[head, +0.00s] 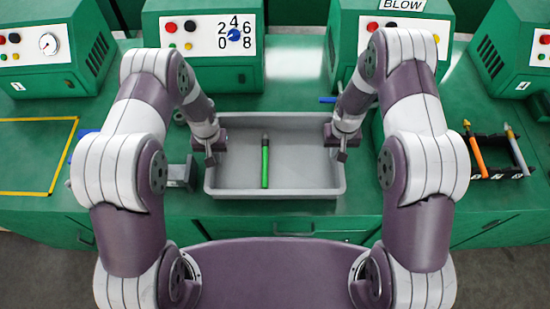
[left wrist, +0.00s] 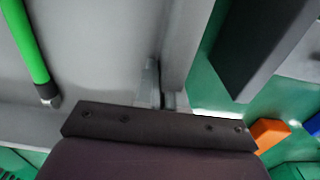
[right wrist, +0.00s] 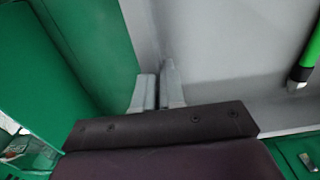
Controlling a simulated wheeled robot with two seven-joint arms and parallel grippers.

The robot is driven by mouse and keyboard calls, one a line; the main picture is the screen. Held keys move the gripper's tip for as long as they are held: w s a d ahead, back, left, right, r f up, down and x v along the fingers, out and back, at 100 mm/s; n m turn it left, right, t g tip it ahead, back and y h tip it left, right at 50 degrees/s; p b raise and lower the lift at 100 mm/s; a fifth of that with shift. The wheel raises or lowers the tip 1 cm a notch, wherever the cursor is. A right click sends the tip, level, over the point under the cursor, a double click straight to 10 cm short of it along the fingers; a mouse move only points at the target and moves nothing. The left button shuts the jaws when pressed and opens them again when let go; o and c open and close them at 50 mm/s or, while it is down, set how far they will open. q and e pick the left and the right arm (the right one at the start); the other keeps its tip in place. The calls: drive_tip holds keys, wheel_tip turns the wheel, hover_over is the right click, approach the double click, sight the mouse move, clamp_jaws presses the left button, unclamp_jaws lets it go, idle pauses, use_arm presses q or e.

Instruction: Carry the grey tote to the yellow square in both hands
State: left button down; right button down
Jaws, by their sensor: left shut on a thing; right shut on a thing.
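The grey tote (head: 310,178) is on the green bench in front of me in the head view, with a green stick (head: 265,165) lying in it. The tote's inside also shows in the left wrist view (left wrist: 100,50) and the right wrist view (right wrist: 230,50). My left gripper (head: 211,156) is shut on the tote's left wall, and my right gripper (head: 341,150) is shut on its right wall. The yellow square (head: 55,192) is an outline on the bench at the far left. I cannot tell whether the tote is lifted.
A grey block (head: 180,176) and a partly hidden blue thing (head: 80,140) lie between the tote and the square. Green machines (head: 212,50) line the back. The square is empty.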

use_arm(q)
drive_tip(key=shift+r, duration=0.15)
use_arm(e)
drive_tip(key=shift+r, duration=0.1)
